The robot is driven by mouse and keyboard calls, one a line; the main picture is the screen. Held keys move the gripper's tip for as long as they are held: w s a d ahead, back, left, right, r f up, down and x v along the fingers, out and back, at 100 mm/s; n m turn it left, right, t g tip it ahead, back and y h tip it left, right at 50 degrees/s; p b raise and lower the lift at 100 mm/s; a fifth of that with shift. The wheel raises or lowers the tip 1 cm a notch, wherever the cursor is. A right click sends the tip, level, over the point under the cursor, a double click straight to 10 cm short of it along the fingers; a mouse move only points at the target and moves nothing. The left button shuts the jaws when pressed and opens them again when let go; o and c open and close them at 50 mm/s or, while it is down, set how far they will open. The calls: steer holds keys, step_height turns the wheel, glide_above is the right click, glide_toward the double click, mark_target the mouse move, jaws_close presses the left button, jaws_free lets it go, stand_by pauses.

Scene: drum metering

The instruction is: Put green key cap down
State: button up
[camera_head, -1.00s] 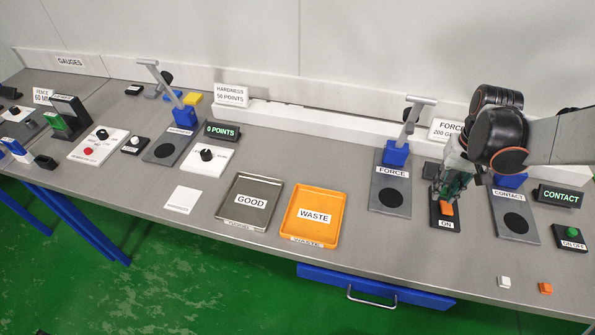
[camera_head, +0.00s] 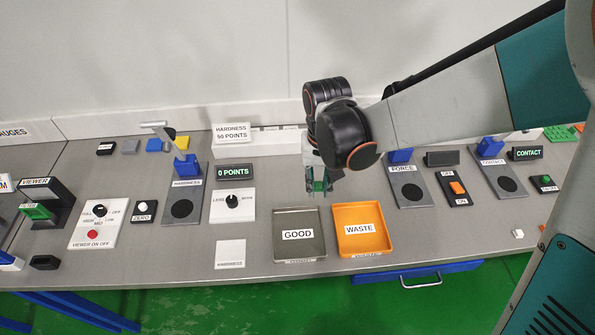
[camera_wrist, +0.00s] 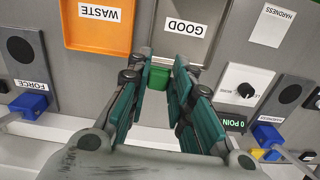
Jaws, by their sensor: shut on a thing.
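My gripper (camera_head: 319,187) is shut on the green key cap (camera_wrist: 158,77) and holds it between its fingertips, seen best in the wrist view. In the head view the fingers and wrist hide most of the cap. The gripper hangs above the table behind the grey GOOD tray (camera_head: 299,252), with the orange WASTE tray (camera_head: 361,248) ahead and to the right. Both trays look empty. In the wrist view the GOOD tray (camera_wrist: 187,45) lies just beyond the cap and the WASTE tray (camera_wrist: 98,40) to its left.
A white HARDNESS pad (camera_head: 230,248) lies left of the GOOD tray. A dial box (camera_head: 232,215) and the hardness stand (camera_head: 182,195) are farther left. The force stand (camera_head: 409,190) and an orange-topped switch (camera_head: 457,190) are to the right. A white cap (camera_head: 517,233) lies near the front edge.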

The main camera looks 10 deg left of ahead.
step_height(320, 180, up, 2)
steer(key=p, duration=0.1)
glide_above(298, 237)
steer(key=shift+n, duration=0.3)
step_height(298, 237, down, 15)
steer(key=b, duration=1)
steer(key=shift+r, duration=0.1)
steer(key=shift+f+b, duration=1.6)
steer(key=shift+f, duration=0.85)
steer(key=shift+f, duration=0.1)
steer(key=o, duration=0.7)
steer(key=shift+o, duration=0.2)
step_height(298, 237, up, 12)
steer(key=p, duration=0.3)
steer(key=shift+p, duration=0.4)
